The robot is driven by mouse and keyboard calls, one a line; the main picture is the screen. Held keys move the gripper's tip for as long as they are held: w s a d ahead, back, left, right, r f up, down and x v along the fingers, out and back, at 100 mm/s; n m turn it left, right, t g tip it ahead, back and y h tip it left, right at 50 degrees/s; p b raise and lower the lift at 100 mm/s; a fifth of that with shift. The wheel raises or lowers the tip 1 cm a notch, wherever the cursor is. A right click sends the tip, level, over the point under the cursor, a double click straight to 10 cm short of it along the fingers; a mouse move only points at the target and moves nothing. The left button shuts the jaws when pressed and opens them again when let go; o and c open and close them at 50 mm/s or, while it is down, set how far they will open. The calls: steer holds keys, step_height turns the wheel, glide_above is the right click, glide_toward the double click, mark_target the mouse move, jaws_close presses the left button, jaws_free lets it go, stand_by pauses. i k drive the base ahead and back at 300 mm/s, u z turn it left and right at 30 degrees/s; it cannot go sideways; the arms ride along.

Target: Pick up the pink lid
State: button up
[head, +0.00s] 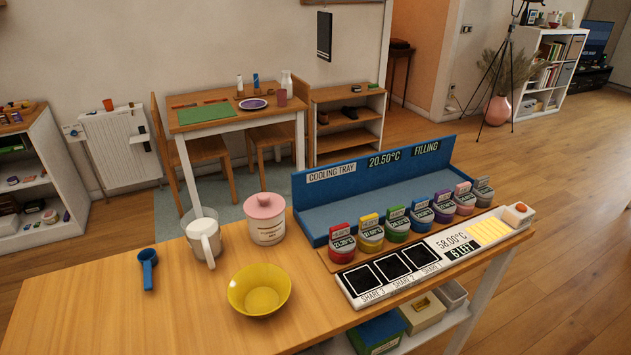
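The pink lid (264,205) sits on top of a white jar (267,232) on the wooden table. The lid is round and has a small knob at its top. The jar stands upright and carries dark printing on its front, too small to read surely. My gripper is not in view.
A blue scoop (148,268) lies at the left. The blue cooling tray (345,208) and several coloured containers stand to the right. The table's front left is clear.

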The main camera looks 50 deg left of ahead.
mark_target(263, 206)
steer(key=i, duration=2.55)
steer(key=u, duration=4.85)
steer(key=i, duration=1)
